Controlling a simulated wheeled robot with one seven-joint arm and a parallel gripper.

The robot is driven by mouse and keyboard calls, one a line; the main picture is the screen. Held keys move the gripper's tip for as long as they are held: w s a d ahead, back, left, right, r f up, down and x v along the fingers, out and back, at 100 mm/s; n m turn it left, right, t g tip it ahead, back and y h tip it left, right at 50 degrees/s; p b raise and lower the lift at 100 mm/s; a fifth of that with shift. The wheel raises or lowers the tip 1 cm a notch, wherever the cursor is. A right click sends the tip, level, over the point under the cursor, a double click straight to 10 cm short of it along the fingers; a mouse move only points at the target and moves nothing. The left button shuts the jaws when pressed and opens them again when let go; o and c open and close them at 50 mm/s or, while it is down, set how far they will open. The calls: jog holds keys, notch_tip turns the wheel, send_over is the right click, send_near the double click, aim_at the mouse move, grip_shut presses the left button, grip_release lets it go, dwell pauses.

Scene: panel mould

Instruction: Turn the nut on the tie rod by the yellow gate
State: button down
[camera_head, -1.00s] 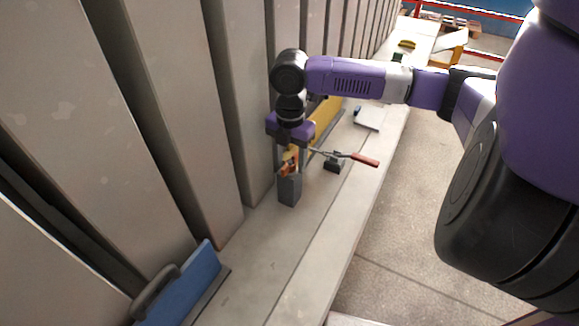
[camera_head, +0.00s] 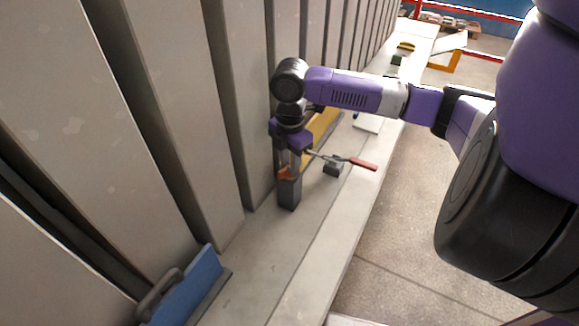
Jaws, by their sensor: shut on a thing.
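My gripper (camera_head: 287,172) points down over a dark grey upright block (camera_head: 289,193) on the ledge. Its fingers are shut on a small orange piece (camera_head: 285,173) at the top of that block, which looks like the nut. The fingers partly cover this nut, and the tie rod itself cannot be made out. The yellow gate (camera_head: 322,140) stands just behind and to the right, partly hidden by my wrist.
A red-handled lever (camera_head: 362,164) sticks out to the right, close to my gripper, above a small dark block (camera_head: 333,168). Tall grey panels (camera_head: 225,110) rise close on the left. A blue plate (camera_head: 195,285) with a handle stands in front. The ledge (camera_head: 275,255) between is clear.

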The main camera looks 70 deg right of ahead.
jog(key=shift+r+m+p, duration=0.15)
jog(key=shift+m+p, duration=0.75)
jog(key=shift+m, duration=0.8)
jog(key=shift+m+p, duration=0.9)
jog(key=shift+m, duration=0.8)
